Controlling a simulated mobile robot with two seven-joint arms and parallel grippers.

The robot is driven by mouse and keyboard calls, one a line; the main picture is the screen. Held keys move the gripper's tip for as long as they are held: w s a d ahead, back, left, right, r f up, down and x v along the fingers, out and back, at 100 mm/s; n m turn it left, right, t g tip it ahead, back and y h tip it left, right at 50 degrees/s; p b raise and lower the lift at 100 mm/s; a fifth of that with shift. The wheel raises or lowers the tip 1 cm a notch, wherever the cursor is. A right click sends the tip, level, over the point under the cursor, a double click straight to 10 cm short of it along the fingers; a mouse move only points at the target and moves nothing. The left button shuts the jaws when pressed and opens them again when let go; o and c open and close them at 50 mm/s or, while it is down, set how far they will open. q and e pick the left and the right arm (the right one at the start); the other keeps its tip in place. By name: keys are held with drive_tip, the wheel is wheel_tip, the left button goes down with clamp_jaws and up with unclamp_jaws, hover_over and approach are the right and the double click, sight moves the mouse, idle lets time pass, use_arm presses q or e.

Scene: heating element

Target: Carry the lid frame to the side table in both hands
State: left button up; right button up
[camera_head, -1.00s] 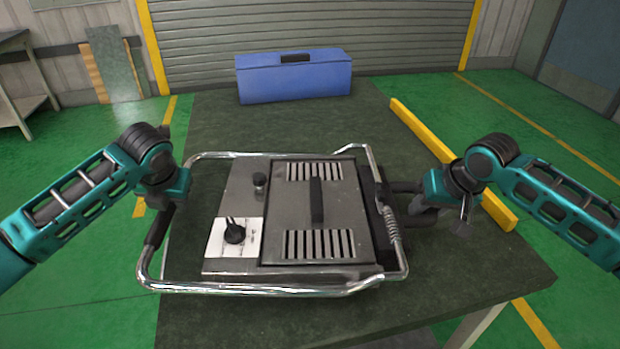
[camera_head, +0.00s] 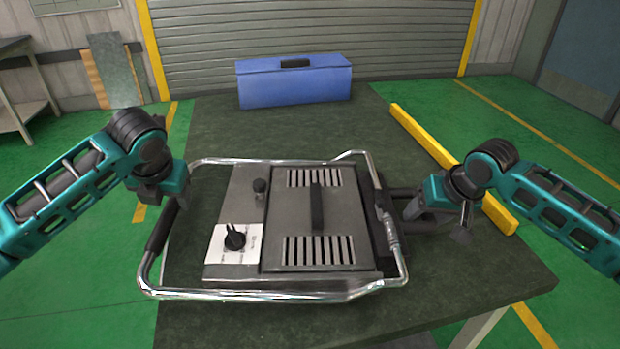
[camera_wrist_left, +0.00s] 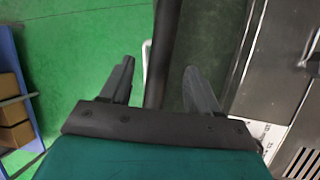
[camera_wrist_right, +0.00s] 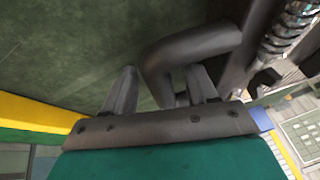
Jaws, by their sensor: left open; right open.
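The lid frame (camera_head: 250,294), a chrome tube frame around a grey metal unit with two slotted vents, lies flat on the dark worktable. My left gripper (camera_head: 168,200) is open over the frame's black left handle (camera_head: 156,236). In the left wrist view my left gripper (camera_wrist_left: 158,82) has a finger on each side of the handle (camera_wrist_left: 160,55), with gaps visible. My right gripper (camera_head: 415,208) is open beside the dark right handle (camera_head: 400,190). In the right wrist view my right gripper (camera_wrist_right: 163,85) has the bent handle tube (camera_wrist_right: 195,45) close to its right finger; contact is unclear.
A blue box (camera_head: 295,85) stands at the back of the worktable (camera_head: 210,125). A yellow bar (camera_head: 425,135) runs along the table's right side. A metal side table (camera_head: 18,95) stands at the far left, across green floor. The worktable's front right corner is clear.

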drive_tip(key=shift+r, duration=0.15)
use_arm(q)
drive_tip(key=v, duration=0.7)
drive_tip(key=shift+r, duration=0.2)
use_arm(e)
drive_tip(key=v, duration=1.1)
drive_tip(key=shift+s+r, duration=0.2)
drive_tip(key=shift+r, duration=0.1)
use_arm(q)
drive_tip(key=shift+s, duration=0.15)
use_arm(e)
drive_tip(key=shift+d, duration=0.1)
